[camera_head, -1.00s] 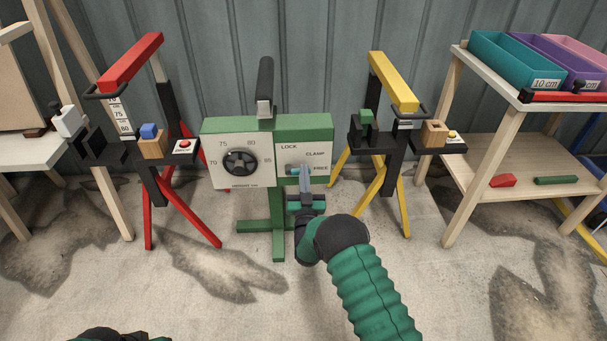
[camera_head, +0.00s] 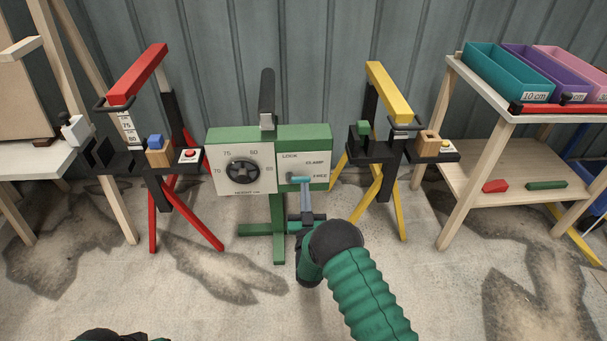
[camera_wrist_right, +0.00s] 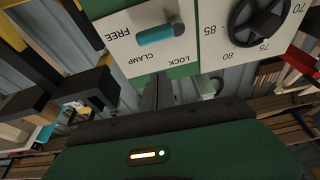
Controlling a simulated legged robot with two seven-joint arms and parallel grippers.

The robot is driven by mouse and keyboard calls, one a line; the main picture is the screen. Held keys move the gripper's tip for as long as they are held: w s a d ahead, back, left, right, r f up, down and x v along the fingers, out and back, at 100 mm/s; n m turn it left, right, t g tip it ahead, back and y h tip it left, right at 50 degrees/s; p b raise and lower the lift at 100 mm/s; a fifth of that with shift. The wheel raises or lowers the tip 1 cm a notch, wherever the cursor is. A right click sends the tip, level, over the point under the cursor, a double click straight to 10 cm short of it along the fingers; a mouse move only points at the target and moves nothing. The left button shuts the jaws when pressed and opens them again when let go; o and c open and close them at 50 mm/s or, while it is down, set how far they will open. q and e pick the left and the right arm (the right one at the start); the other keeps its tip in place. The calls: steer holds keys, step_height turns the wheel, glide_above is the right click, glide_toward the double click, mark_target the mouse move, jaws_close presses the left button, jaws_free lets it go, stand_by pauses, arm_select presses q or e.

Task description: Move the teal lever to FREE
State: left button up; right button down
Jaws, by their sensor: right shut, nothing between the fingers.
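The teal lever (camera_head: 299,179) sits on the white LOCK/CLAMP/FREE plate (camera_head: 316,157) of the green stand. It lies about level and its tip points right, toward the FREE label. In the right wrist view the lever (camera_wrist_right: 157,34) shows upside down, clear of the fingers. My right gripper (camera_head: 305,190) is shut and empty. Its fingers point up just below the lever in the head view; whether they touch it is hard to tell there. In the right wrist view the closed fingers (camera_wrist_right: 158,88) are apart from the lever. My left gripper does not show.
A black height dial (camera_head: 242,172) is left of the plate. A red stand (camera_head: 137,75) with a red button is at left, a yellow stand (camera_head: 392,92) at right. A wooden shelf (camera_head: 470,176) with bins stands far right. The floor in front is clear.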

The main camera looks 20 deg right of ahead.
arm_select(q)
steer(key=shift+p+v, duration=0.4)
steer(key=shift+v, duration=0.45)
arm_select(e)
steer(key=v, duration=0.3)
steer(key=shift+s, duration=0.35)
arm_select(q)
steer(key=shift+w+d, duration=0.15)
arm_select(e)
steer(key=shift+r, duration=0.1)
